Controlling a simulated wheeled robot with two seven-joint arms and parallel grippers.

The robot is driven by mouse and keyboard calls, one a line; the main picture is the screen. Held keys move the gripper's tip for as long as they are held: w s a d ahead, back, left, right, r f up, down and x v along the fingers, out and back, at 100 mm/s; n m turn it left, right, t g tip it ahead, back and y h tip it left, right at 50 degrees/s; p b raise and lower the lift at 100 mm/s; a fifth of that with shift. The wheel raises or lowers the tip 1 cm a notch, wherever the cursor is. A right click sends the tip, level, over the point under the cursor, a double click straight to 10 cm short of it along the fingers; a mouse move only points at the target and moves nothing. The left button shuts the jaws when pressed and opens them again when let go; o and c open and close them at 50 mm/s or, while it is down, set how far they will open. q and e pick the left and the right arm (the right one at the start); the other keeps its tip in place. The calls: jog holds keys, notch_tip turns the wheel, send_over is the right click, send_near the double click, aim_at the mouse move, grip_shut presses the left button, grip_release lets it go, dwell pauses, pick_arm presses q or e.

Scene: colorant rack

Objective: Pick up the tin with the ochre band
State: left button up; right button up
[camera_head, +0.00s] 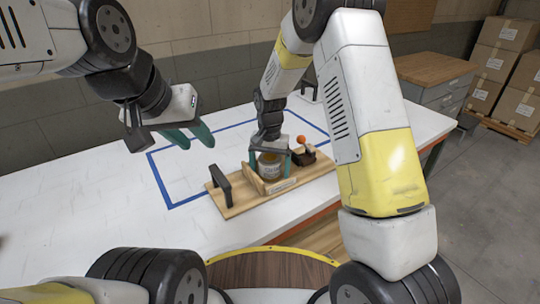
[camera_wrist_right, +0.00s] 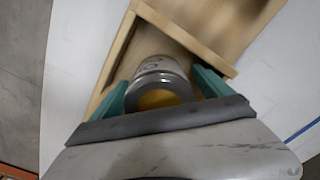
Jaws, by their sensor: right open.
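A small metal tin (camera_head: 270,170) with a pale label stands upright in the wooden rack (camera_head: 232,200) on the table. In the right wrist view the tin (camera_wrist_right: 159,82) has a grey metal rim with an ochre-yellow area inside it. My right gripper (camera_head: 269,159) is over the tin from above, with a teal finger on each side of it. The jaws are open, and I cannot tell whether either finger touches the tin. My left gripper (camera_head: 190,136) hangs open and empty above the table, left of the rack. The tin's far side is hidden.
The rack has a dark upright handle (camera_head: 221,187) at its left end. Blue tape (camera_head: 163,182) outlines part of the white table (camera_head: 110,210). The table's left side is clear.

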jog(key=c, duration=1.6)
jog(key=shift+r, duration=0.15)
